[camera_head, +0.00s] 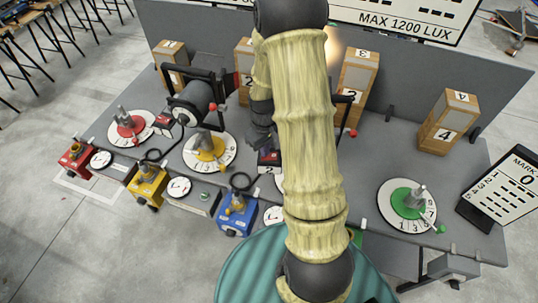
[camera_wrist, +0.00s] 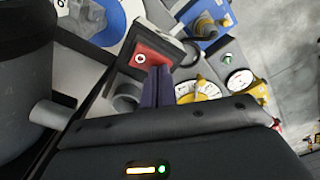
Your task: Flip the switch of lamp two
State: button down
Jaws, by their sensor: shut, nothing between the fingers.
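My gripper (camera_head: 261,137) is shut and empty, low over the table, partly hidden behind my arm. In the wrist view its dark purple fingers (camera_wrist: 157,88) are together, with their tips close to a red-topped switch box (camera_wrist: 153,52) bearing a white ring mark. I cannot tell whether they touch it. In the head view this red switch box (camera_head: 268,158) shows just below the gripper, partly covered by my arm. A second red-topped switch box (camera_head: 163,122) stands beside the black left lamp (camera_head: 194,101). Another lamp is mostly hidden behind my arm. No lamp number is readable.
Numbered wooden blocks (camera_head: 449,121) line the back. Coloured boxes with knobs, including a blue one (camera_head: 238,216), run along the front edge.

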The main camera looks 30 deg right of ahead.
notch_tip(320, 180, up, 7)
jog(key=p, duration=0.4)
jog(key=shift+f+p, duration=0.2)
jog(key=shift+p, duration=0.2)
dwell(0.5)
jog(key=s+a+r+m+t+b, duration=0.2)
jog(key=s+a+r+m+b, duration=0.1)
jog(key=s+a+b, duration=0.6)
jog(key=shift+s+t+b, duration=0.3)
jog(key=shift+s+b, duration=0.05)
jog(key=shift+s, duration=0.35)
jog(key=shift+a+r, duration=0.1)
jog(key=shift+a, duration=0.05)
